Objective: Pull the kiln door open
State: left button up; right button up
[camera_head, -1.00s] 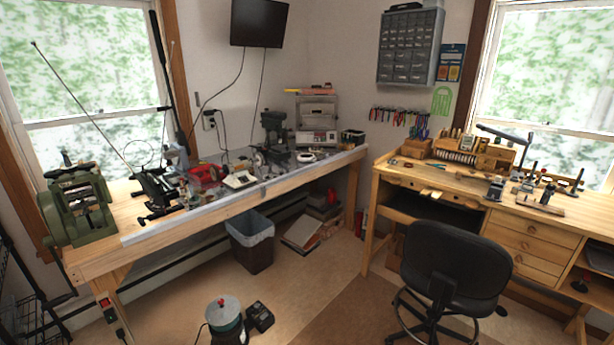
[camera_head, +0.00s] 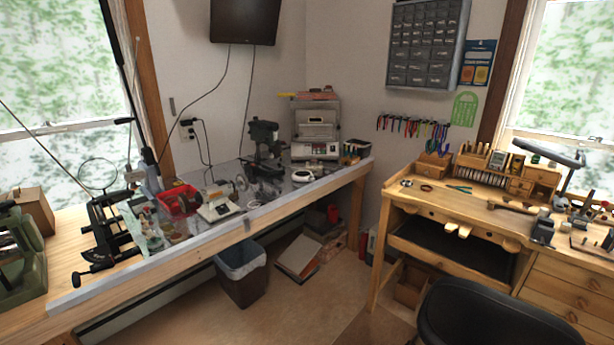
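The kiln (camera_head: 316,128) is a small light-grey box unit at the far end of the left workbench, near the room's corner. Its front faces into the room and carries a panel with a handle-like bar; its door looks shut, though it is small at this distance. Coloured items lie on its top. Neither of my grippers shows in the head view, and the kiln is still well ahead of me.
The left workbench (camera_head: 200,262) runs along the wall with a drill press (camera_head: 264,140) left of the kiln. A waste bin (camera_head: 242,274) stands beneath. A wooden desk (camera_head: 430,203) and black chair (camera_head: 490,315) stand at right. Bare floor lies between.

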aim_at(303, 117)
jog(key=i+l, duration=0.1)
jog(key=i, duration=0.5)
jog(key=i+l, duration=0.15)
jog(key=i, duration=0.45)
jog(key=i+l, duration=0.1)
jog(key=i, duration=0.5)
jog(key=i+l, duration=0.15)
jog(key=i, duration=0.45)
jog(key=i+l+z, duration=0.2)
jog(key=i+l, duration=0.15)
jog(key=i+l+z, duration=0.2)
jog(key=i, duration=0.35)
jog(key=l, duration=0.1)
